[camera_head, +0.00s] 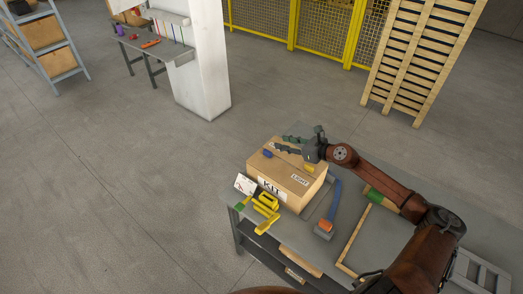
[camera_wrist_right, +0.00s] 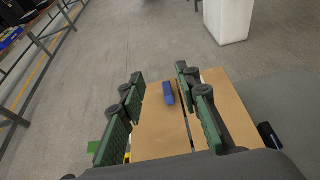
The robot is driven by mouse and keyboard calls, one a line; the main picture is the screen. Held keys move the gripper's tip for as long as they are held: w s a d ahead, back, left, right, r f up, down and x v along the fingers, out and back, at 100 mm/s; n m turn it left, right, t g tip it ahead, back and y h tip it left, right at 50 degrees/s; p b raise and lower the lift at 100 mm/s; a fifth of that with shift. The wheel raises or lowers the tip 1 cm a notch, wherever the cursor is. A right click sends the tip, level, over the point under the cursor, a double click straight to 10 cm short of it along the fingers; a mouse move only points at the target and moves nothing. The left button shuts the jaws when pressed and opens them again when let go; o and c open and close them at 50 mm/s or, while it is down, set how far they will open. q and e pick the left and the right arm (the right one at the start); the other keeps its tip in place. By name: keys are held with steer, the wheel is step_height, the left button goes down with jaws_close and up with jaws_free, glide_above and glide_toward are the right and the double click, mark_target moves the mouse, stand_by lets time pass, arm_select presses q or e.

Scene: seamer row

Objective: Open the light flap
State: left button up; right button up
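A closed cardboard box (camera_head: 262,167) marked KIT stands on the grey table. A LIGHT label (camera_head: 300,179) is on its right part. Its top looks flat, with a dark seam between two flaps in the right wrist view. A blue piece (camera_wrist_right: 168,93) lies left of the seam on one flap (camera_wrist_right: 155,128); it also shows in the head view (camera_head: 267,154). A yellow piece (camera_head: 308,168) is on the box's right part. My right gripper (camera_head: 278,142) is open and empty above the box's far side. Whether it touches the box I cannot tell. My left gripper is out of view.
On the table (camera_head: 385,237) are a blue-handled tool (camera_head: 333,200) with an orange part, a yellow tool (camera_head: 266,204), a white card (camera_head: 245,185) and a wooden frame (camera_head: 356,240). A white pillar (camera_head: 203,70) and slatted wooden rack (camera_head: 420,50) stand beyond. The floor between is clear.

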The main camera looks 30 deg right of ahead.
steer(key=b, duration=0.3)
glide_toward(269, 152)
steer(key=shift+w+a+r, duration=0.2)
steer(key=shift+w+r, duration=0.4)
steer(key=shift+w+a+r, duration=0.2)
steer(key=shift+w+r, duration=0.4)
steer(key=shift+w, duration=0.05)
step_height(269, 152, down, 3)
steer(key=shift+w+f+b, duration=0.1)
steer(key=shift+w+b, duration=0.1)
steer(key=shift+b, duration=1.05)
steer(key=shift+w+a+f, duration=0.2)
steer(key=shift+w, duration=0.15)
steer(key=x, duration=0.5)
steer(key=shift+w+a+f+b, duration=0.1)
steer(key=shift+w+f+b, duration=0.1)
steer(key=shift+b, duration=0.1)
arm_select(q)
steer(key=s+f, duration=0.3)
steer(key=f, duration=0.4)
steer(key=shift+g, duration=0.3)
arm_select(e)
steer(key=shift+w+a+f, duration=0.25)
steer(key=shift+w+f, duration=0.05)
steer(key=shift+w, duration=0.3)
jaws_close()
